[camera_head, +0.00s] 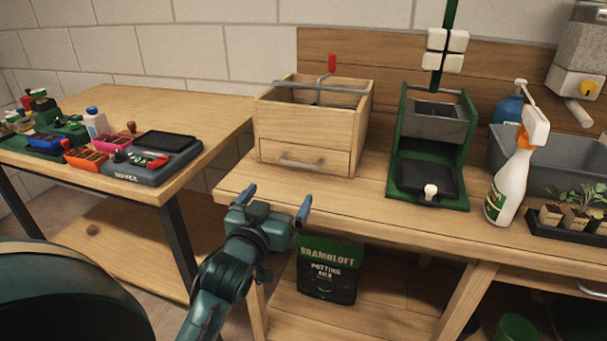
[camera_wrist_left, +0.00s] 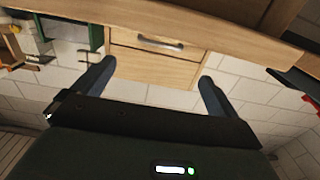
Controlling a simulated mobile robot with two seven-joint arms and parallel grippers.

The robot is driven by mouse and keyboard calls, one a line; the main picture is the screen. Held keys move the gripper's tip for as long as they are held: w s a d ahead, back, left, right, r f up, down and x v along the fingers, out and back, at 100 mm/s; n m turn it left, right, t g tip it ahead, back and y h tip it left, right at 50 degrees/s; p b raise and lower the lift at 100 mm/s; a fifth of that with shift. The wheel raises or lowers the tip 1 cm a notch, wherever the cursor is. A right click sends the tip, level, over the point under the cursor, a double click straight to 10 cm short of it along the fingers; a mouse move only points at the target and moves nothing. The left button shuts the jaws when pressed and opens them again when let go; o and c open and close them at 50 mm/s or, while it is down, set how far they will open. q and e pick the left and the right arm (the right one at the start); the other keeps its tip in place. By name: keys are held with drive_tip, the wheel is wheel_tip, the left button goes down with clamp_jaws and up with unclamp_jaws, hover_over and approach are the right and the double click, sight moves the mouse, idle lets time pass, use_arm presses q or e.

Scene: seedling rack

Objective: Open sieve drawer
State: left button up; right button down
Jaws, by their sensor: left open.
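The wooden sieve box (camera_head: 335,126) stands on the workbench near its left end, with a red-handled metal bar across its open top. Its drawer (camera_head: 269,155) is at the bottom front and looks shut and flush. The drawer has a grey bar handle (camera_head: 301,163). My left gripper (camera_head: 276,200) is open and empty, in front of the bench edge, lower than the handle and apart from it. In the left wrist view, which is upside down, the handle (camera_wrist_left: 160,43) lies between the open fingers (camera_wrist_left: 158,72), farther off. My right gripper is not in view.
A green press (camera_head: 401,190) stands right of the box, then a spray bottle (camera_head: 510,180), a grey tub (camera_head: 560,158) and a seedling tray (camera_head: 570,228). A potting mix bag (camera_head: 327,272) is under the bench. The bench strip before the drawer is clear.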

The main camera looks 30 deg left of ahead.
sight(297, 182)
use_arm(q)
drive_tip(key=x, duration=1.2)
drive_tip(key=shift+w+b, duration=0.1)
drive_tip(key=shift+b, duration=0.25)
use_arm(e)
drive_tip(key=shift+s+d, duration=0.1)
use_arm(q)
drive_tip(key=shift+c, duration=0.4)
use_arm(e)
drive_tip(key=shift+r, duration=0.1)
